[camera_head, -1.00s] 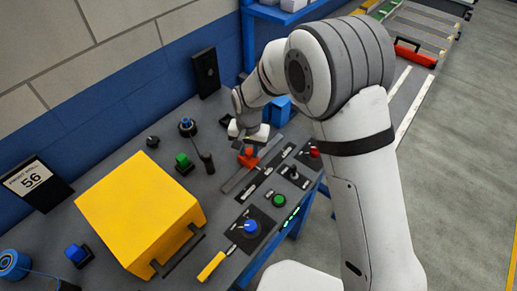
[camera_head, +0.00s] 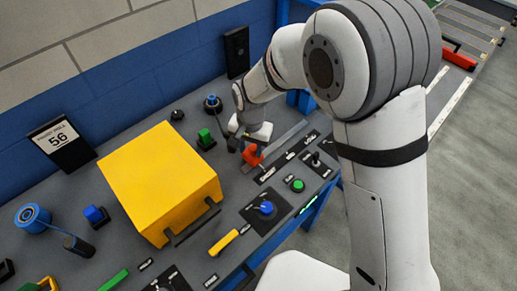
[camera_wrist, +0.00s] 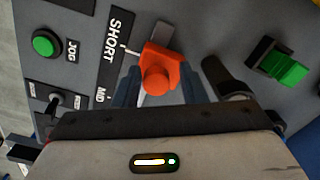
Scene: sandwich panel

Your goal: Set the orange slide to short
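The orange slide (camera_wrist: 157,75) is a block with a round knob on a metal track (camera_wrist: 161,33). In the wrist view it stands beside the tick of the SHORT label (camera_wrist: 112,35), past the MID label (camera_wrist: 100,95). My gripper (camera_wrist: 159,84) has one dark finger at each side of the slide, close against it, and looks shut on it. In the head view the slide (camera_head: 252,156) is near the track's lower-left end, and my gripper (camera_head: 243,142) is down at it, partly hidden by my wrist.
A green JOG button (camera_wrist: 46,43) and a small toggle (camera_wrist: 56,99) lie left of the labels in the wrist view. A green switch (camera_wrist: 277,64) and a dark lever (camera_wrist: 222,75) are on the right. A yellow box (camera_head: 160,180) stands left on the panel.

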